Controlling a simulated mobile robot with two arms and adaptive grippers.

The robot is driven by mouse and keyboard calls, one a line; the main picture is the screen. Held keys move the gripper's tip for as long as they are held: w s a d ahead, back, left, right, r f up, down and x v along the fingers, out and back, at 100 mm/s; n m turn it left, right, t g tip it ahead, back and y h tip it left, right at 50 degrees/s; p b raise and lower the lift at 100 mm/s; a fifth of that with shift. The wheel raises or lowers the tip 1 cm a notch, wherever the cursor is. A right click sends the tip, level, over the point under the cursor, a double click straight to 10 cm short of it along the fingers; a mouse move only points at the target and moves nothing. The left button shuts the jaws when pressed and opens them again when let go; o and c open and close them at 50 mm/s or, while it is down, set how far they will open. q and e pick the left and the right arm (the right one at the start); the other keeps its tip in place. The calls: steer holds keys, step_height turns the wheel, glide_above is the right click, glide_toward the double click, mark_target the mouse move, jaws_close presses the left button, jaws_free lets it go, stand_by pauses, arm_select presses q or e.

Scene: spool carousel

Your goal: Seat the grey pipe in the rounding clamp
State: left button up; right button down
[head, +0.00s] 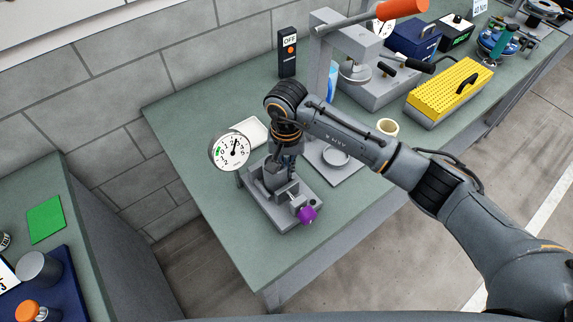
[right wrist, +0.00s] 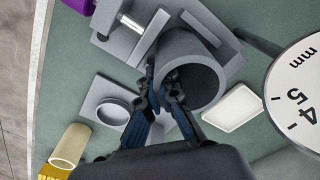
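The grey pipe (right wrist: 205,62) is a short, wide tube with its open end toward the right wrist camera. In the head view the pipe (head: 273,176) stands at the rounding clamp (head: 285,217), partly hidden by my gripper. My right gripper (right wrist: 162,84) points down at it, with one fingertip inside the bore and one outside, pinching the pipe's wall. The clamp is a grey block with a screw and a purple knob (head: 307,215). The pipe is over or between its jaws; I cannot tell whether it touches the bottom. My left gripper is out of view.
A dial gauge (head: 230,151) stands close left of the clamp. A white tray (head: 252,131), a plate with a ring (head: 334,156) and a cream tape roll (head: 387,128) lie near. A grey press (head: 368,85) and yellow block (head: 450,90) stand behind. The front bench corner is clear.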

steer(key=shift+f+b, duration=0.2)
steer(key=shift+b, duration=0.1)
steer(key=c, duration=1.5)
jaws_free()
steer(key=shift+r, duration=0.15)
steer(key=shift+r+p, duration=0.2)
steer(key=shift+p, duration=0.2)
step_height(320, 180, up, 10)
steer(key=b, duration=0.5)
steer(key=shift+r, duration=0.9)
